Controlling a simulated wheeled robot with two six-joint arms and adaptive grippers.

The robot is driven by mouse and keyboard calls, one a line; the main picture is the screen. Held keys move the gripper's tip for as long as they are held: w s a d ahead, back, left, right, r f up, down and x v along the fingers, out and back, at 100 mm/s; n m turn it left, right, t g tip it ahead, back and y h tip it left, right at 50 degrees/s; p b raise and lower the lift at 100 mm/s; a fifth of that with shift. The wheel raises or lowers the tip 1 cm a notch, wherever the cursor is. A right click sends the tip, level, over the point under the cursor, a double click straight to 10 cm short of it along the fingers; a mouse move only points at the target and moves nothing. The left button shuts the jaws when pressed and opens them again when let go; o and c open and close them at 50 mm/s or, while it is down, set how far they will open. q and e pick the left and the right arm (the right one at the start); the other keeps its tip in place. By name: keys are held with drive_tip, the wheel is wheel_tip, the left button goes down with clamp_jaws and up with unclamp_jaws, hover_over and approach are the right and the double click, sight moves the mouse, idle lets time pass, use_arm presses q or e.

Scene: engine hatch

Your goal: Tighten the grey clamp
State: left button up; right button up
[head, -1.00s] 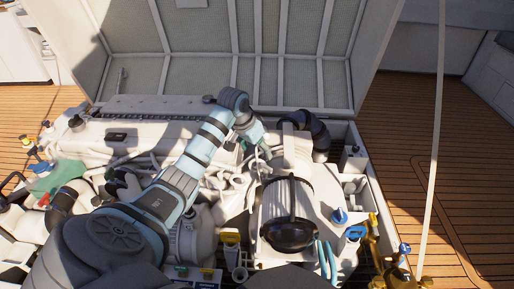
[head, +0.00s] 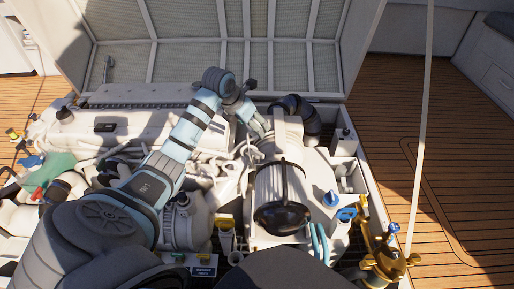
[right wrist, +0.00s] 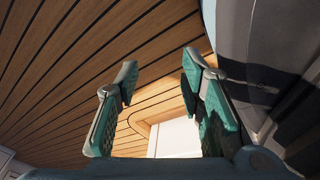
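My left arm reaches across the open engine hatch in the head view. Its gripper (head: 256,126) points down among pale hoses, just left of the black elbow hose (head: 308,117). The fingers are small and partly hidden there, so I cannot tell whether they are open or shut, or whether they touch anything. I cannot make out the grey clamp clearly in the head view. My right gripper (right wrist: 160,75) shows in the right wrist view with its two green fingers spread apart and nothing between them, over the wooden deck.
A ribbed white cylinder with a black end (head: 282,212) stands right of my left arm. Blue-handled valves (head: 331,198) and a brass fitting (head: 387,262) are at the right. The raised hatch lid (head: 205,45) stands behind the engine. Open deck (head: 445,150) lies to the right.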

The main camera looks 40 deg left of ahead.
use_arm(q)
drive_tip(key=s+f+g, duration=0.1)
drive_tip(key=s, duration=0.1)
drive_tip(key=b, duration=0.6)
approach(258, 152)
drive_tip(key=x, duration=0.5)
drive_tip(key=shift+w+f, duration=0.1)
drive_tip(key=shift+f, duration=0.25)
drive_tip(key=b+x, duration=0.1)
drive_tip(key=x, duration=0.1)
drive_tip(key=shift+w+f, duration=0.25)
drive_tip(key=shift+f, duration=0.15)
use_arm(e)
drive_tip(key=w+a+r+t, duration=0.1)
drive_tip(key=w+a, duration=0.2)
drive_tip(key=w, duration=0.7)
drive_tip(key=shift+a+r+y, duration=0.2)
drive_tip(key=shift+r+y, duration=0.1)
use_arm(q)
drive_tip(key=c, duration=1.2)
